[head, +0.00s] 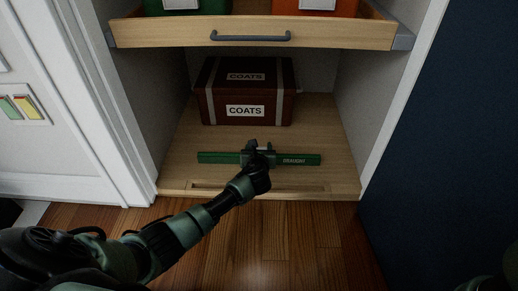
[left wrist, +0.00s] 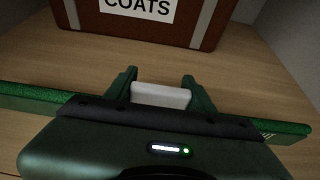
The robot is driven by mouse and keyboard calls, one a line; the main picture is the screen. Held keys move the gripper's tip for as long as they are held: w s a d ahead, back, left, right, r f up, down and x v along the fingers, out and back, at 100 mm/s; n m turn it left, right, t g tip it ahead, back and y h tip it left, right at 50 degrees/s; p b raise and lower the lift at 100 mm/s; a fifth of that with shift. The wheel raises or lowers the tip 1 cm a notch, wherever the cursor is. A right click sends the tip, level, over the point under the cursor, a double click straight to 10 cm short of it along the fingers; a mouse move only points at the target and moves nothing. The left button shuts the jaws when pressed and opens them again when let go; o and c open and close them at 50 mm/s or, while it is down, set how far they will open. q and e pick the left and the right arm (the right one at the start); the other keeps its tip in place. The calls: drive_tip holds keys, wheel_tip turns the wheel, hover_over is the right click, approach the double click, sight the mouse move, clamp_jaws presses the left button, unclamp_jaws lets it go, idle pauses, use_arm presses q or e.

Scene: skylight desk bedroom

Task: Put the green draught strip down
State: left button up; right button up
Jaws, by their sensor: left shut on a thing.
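The green draught strip (head: 218,157) is a long, thin bar with pale lettering on its right part. It lies level, left to right, at the cupboard's wooden floor board; I cannot tell whether it touches the board or is just above it. My left gripper (head: 258,150) is shut on the strip near its middle, at a pale grey grip block. In the left wrist view, the fingers (left wrist: 160,84) stand either side of this grip block (left wrist: 160,95), and the strip (left wrist: 285,128) sticks out on both sides, its middle hidden by my gripper. My right gripper is not in view.
A dark red box labelled COATS (head: 246,90) stands behind the strip. An open drawer (head: 250,33) overhangs with green and orange boxes. White side posts frame the cupboard. Bare board (head: 320,130) shows right of the box. A slot (head: 300,187) runs along the front edge.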

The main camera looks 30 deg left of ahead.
use_arm(q)
drive_tip(key=shift+f, duration=0.1)
drive_tip(key=o, duration=1.5)
drive_tip(key=shift+s+r, duration=0.1)
drive_tip(key=shift+r, duration=0.15)
drive_tip(key=p+v, duration=0.9)
drive_tip(key=v, duration=0.2)
drive_tip(key=shift+s+d, duration=0.2)
drive_tip(key=shift+s, duration=0.15)
